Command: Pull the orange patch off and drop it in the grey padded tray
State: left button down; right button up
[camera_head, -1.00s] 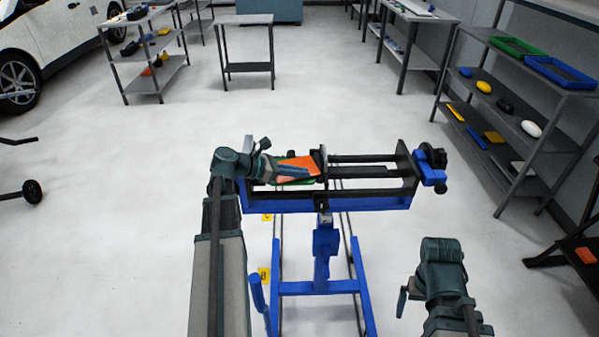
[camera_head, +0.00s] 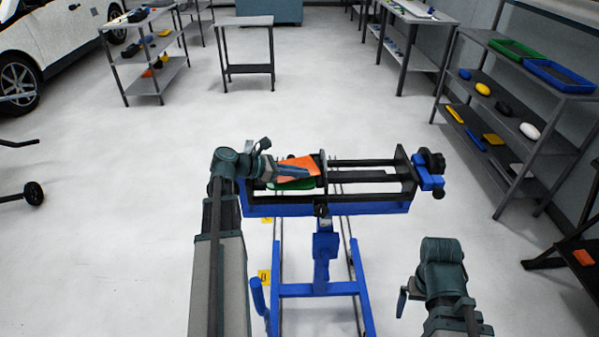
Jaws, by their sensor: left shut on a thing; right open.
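The orange patch (camera_head: 298,164) is at the left end of the blue clamp stand (camera_head: 360,208). It lies over a green piece (camera_head: 293,185) that shows below it. My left gripper (camera_head: 292,169) reaches in from the left and is shut on the orange patch; its fingers hide part of the patch. I cannot tell how much of the patch still touches the green piece. My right gripper (camera_head: 403,300) is open and empty at the lower right, apart from the stand. I cannot make out a grey padded tray.
A shelf rack (camera_head: 520,128) on the right holds a green tray (camera_head: 516,49), a blue tray (camera_head: 560,76) and several small items. A small empty table (camera_head: 247,68) stands at the back. The floor around the stand is mostly clear.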

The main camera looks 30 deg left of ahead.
pick_arm(q)
jog(key=shift+r+p, duration=2.6)
jog(key=shift+r, duration=0.25)
